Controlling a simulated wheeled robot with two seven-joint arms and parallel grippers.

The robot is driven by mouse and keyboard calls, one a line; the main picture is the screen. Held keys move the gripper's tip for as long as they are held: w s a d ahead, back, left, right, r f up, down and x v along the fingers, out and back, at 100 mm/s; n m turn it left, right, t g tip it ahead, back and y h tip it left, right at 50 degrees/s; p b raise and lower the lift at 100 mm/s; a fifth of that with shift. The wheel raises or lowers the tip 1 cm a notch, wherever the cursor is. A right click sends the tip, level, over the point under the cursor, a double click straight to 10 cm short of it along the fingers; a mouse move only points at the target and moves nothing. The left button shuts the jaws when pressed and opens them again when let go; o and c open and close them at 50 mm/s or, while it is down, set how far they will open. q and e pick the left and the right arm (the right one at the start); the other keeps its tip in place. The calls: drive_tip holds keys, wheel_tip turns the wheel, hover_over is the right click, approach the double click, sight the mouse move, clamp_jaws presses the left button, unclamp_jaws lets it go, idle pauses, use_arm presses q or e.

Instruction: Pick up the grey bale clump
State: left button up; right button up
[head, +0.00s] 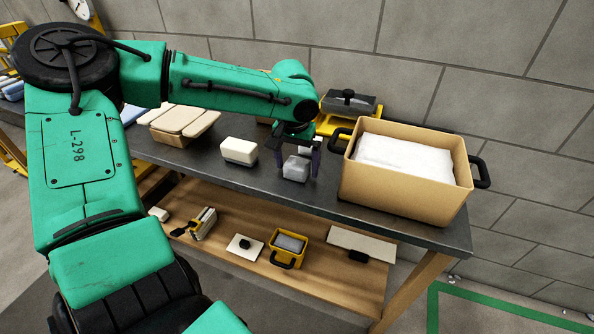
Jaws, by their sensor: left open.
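The grey bale clump (296,169) is a small light grey lump on the dark bench top (330,205), left of the big tan bin. My left gripper (298,163) points down over it, with its dark fingers apart. One finger is at the left of the clump and one at its right. I cannot tell whether either finger touches it. The clump appears to rest on the bench. My right gripper is not in view.
A tan bin (395,198) with black handles and white filling stands close on the right. A cream block (240,152) sits to the left. A yellow scale-like device (336,124) is behind. A lower wooden shelf (330,275) holds several items, including a yellow box (287,247).

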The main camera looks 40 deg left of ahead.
sight(297, 162)
use_arm(q)
drive_tip(key=shift+w, duration=0.1)
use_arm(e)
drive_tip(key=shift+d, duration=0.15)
use_arm(q)
drive_tip(key=c, duration=1.3)
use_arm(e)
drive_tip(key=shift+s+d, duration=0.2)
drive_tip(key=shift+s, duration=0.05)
use_arm(q)
drive_tip(key=shift+o, duration=0.2)
wheel_tip(297, 162, up, 20)
drive_tip(key=p, duration=0.4)
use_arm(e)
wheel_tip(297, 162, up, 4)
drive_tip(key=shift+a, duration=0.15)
